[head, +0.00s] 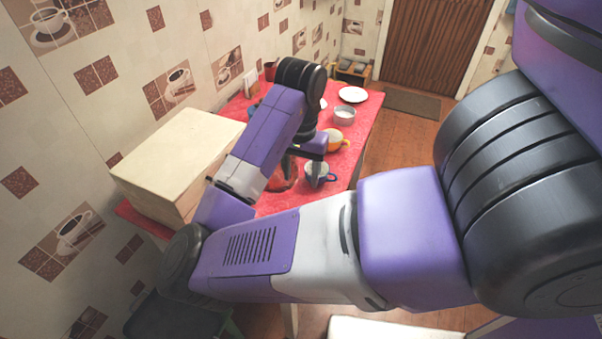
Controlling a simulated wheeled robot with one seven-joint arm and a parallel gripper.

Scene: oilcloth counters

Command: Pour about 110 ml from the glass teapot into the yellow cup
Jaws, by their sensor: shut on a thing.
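My gripper (317,162) is over the red counter, pointing down, its fingertips small and partly hidden by my arm. It is shut on the glass teapot (283,176), a see-through, reddish-looking shape just left of and below the fingers. My forearm covers much of the teapot; its spout and fill level cannot be made out. The yellow cup (337,140) stands upright just beyond and right of the gripper, near the counter's right edge. A gap shows between the teapot and the yellow cup.
A blue cup (322,177) stands close by the gripper, near the right edge of the red counter (365,125). Beyond are a grey bowl (344,115) and a white plate (353,95). A large cream box (180,150) stands at left against the tiled wall.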

